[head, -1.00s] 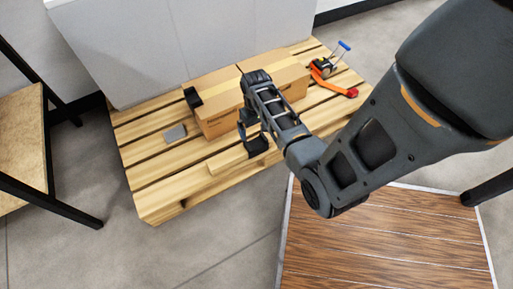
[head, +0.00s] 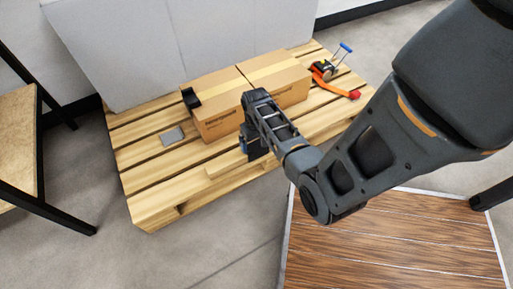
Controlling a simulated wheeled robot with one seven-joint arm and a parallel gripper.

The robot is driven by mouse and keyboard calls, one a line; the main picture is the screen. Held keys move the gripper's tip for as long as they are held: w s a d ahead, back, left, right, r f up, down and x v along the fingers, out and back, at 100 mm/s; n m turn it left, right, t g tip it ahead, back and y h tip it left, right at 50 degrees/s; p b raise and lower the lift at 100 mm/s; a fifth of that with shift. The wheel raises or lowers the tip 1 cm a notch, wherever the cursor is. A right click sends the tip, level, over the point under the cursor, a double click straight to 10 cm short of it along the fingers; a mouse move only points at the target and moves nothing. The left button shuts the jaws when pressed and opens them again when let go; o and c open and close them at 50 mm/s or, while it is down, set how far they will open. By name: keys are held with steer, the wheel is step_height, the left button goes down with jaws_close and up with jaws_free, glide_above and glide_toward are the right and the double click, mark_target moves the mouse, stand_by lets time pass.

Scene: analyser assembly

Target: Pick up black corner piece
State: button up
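A black corner piece (head: 190,97) sits on the left upper edge of a cardboard box (head: 218,119), which stands on a wooden pallet (head: 145,178). My gripper (head: 254,149) is low in front of the box, to the right of and below that corner piece in the picture and apart from it.
A small grey flat piece (head: 173,136) lies on the pallet left of the box. An orange strap with a ratchet and blue handle (head: 328,71) lies at the right. White panels (head: 180,45) stand behind. A wooden-topped, black-legged table (head: 18,140) is at far left.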

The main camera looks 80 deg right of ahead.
steer(key=c, duration=0.5)
steer(key=shift+r, duration=0.1)
steer(key=shift+c, duration=0.2)
